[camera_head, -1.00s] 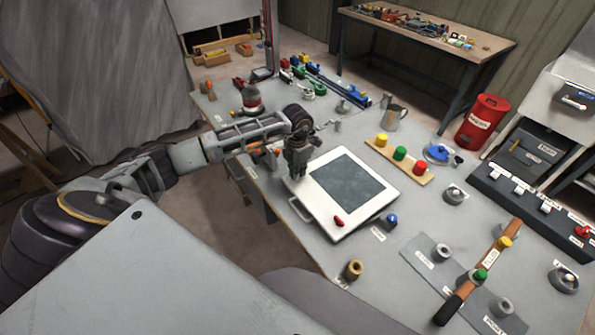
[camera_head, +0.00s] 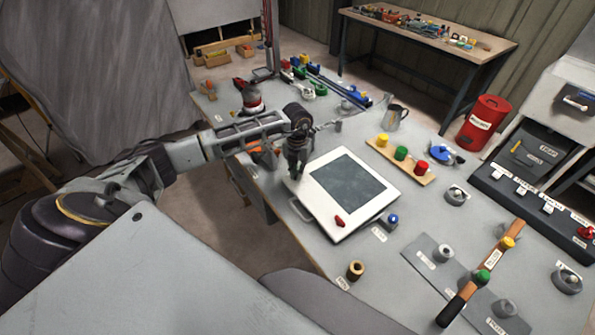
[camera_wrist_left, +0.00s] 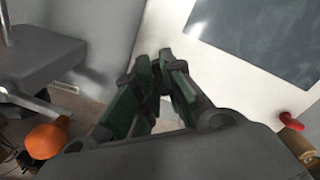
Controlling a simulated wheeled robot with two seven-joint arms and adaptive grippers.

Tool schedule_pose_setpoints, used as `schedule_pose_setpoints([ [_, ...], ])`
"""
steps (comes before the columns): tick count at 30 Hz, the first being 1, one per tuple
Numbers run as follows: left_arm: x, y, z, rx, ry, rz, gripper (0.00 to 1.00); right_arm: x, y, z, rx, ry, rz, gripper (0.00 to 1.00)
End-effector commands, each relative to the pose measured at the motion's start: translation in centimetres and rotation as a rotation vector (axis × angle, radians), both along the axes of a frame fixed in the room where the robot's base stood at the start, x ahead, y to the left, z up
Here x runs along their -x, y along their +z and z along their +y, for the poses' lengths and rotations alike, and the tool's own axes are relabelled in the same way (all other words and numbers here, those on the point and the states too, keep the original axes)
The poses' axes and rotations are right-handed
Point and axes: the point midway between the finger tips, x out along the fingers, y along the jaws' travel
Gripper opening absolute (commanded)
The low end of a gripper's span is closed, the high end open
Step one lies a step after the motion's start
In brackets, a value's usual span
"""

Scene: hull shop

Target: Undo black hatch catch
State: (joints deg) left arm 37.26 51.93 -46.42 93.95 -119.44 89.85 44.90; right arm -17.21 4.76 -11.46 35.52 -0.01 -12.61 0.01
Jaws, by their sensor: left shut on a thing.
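The white hatch (camera_head: 381,192) with a dark window lies on the grey bench; its surface and window also fill the upper right of the left wrist view (camera_wrist_left: 205,60). A red catch (camera_head: 340,221) sits at its near edge and shows at the right of the wrist view (camera_wrist_left: 292,120). My left gripper (camera_head: 295,176) points down at the hatch's left corner. Its fingers (camera_wrist_left: 162,62) are shut on the black catch there, which the fingers hide almost wholly. My right gripper is in neither view.
A handle (camera_head: 300,210) sticks out from the hatch's near-left side. A blue knob (camera_head: 392,218) stands right of the hatch. Behind are a board with coloured knobs (camera_head: 405,160) and a metal jug (camera_head: 394,118). A wooden bar with a black grip (camera_head: 449,311) lies at the right.

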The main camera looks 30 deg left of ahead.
Motion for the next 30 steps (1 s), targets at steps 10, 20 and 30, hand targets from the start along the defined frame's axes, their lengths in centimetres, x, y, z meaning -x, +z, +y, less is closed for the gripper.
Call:
schedule_pose_setpoints([
  [10,0.02,0.06,0.15,0.000,0.267,-0.001,0.00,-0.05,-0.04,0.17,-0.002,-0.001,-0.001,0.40],
  [20,0.07,0.09,0.24,0.000,0.524,-0.001,0.00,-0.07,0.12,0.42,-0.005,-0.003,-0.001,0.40],
  [30,0.13,0.13,0.31,0.000,0.771,-0.002,0.00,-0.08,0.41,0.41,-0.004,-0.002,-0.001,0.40],
])
